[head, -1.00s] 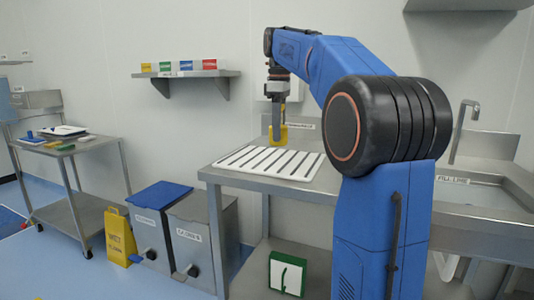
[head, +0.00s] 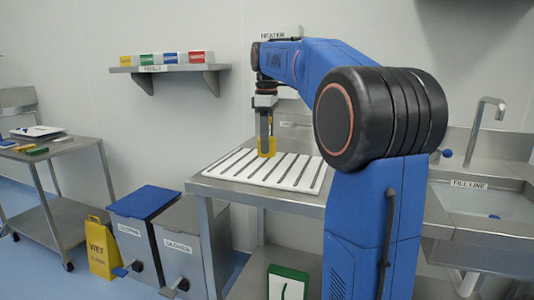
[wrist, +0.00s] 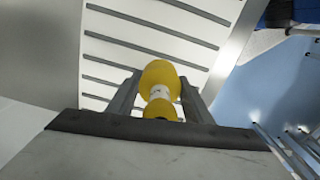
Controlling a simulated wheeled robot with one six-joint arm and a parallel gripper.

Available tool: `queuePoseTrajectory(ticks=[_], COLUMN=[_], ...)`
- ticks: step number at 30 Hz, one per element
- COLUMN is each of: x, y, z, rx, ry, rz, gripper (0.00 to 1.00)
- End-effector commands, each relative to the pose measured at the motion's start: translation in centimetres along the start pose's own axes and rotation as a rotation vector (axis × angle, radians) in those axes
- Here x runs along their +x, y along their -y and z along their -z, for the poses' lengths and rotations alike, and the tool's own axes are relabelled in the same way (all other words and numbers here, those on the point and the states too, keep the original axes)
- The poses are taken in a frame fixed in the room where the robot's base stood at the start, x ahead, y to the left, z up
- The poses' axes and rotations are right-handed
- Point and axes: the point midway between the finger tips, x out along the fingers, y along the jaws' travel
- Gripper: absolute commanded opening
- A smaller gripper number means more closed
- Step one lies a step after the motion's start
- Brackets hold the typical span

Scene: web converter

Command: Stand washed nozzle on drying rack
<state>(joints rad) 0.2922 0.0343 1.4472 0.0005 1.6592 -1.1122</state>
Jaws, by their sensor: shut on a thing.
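My gripper (head: 266,150) is shut on the yellow nozzle (head: 267,146), which hangs below it over the far part of the drying rack. The wrist view shows the nozzle (wrist: 160,80) between the two fingers, a yellow rounded body with a white band. The drying rack (head: 246,171) is a flat white board with several dark slots, lying on the steel table. It also fills the upper part of the wrist view (wrist: 135,55). I cannot tell whether the nozzle touches the rack.
A steel sink (head: 475,200) with a tap (head: 480,125) stands at right. A wall shelf (head: 170,68) holds several coloured boxes. Two bins (head: 180,235), a yellow sign (head: 100,248) and a trolley (head: 65,150) stand at left. The rack's front part is clear.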

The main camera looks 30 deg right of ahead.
Motion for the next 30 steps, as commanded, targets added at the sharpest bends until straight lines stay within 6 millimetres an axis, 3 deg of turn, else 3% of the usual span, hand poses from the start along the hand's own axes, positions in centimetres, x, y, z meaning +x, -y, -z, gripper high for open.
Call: queuePoseTrajectory(ticks=[9, 20, 21, 23, 30], x=[3.7, 4.1, 4.1, 4.1, 4.1], y=[0.1, 0.0, 0.0, 0.0, 0.0], z=[0.0, 0.0, 0.0, 0.0, 0.0], rx=[0.000, 0.000, 0.000, 0.000, 0.000], ry=[0.001, 0.000, 0.000, 0.000, 0.000], rz=[0.002, 0.000, 0.000, 0.000, 0.000], gripper=[0.21, 0.21, 0.48, 0.63, 0.65])
